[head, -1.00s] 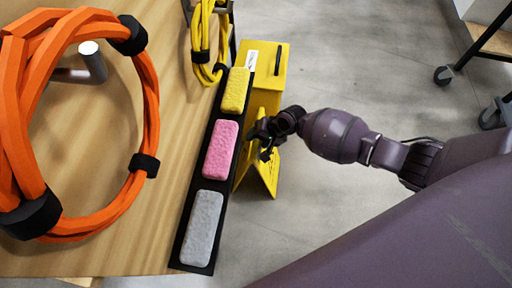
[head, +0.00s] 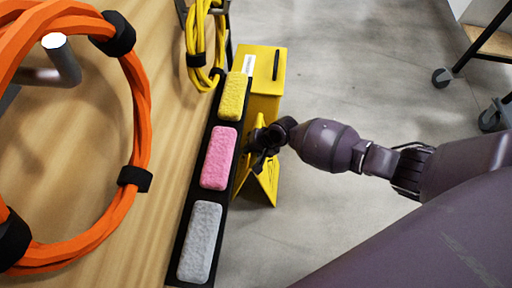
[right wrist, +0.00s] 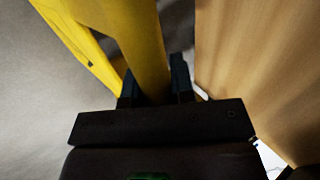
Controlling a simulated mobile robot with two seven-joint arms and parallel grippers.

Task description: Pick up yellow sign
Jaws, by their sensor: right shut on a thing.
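The yellow sign (head: 262,180) is a folded A-shaped floor sign. It stands below the board's right edge in the head view, in front of a yellow box-like object. My right gripper (head: 258,149) is at the sign's upper part, reaching in from the right. In the right wrist view, the gripper's two dark fingers (right wrist: 158,85) sit on either side of a yellow panel of the sign (right wrist: 130,30), shut on it. The sign's lower part and the fingertips are partly hidden in the head view. My left gripper is not in view.
A wooden board (head: 110,215) fills the left, with an orange cable coil (head: 138,100) and a yellow cable coil (head: 196,40) on it. A black strip holds yellow, pink (head: 218,157) and grey sponges along its edge. A yellow box (head: 268,68) stands behind the sign. Open floor lies right.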

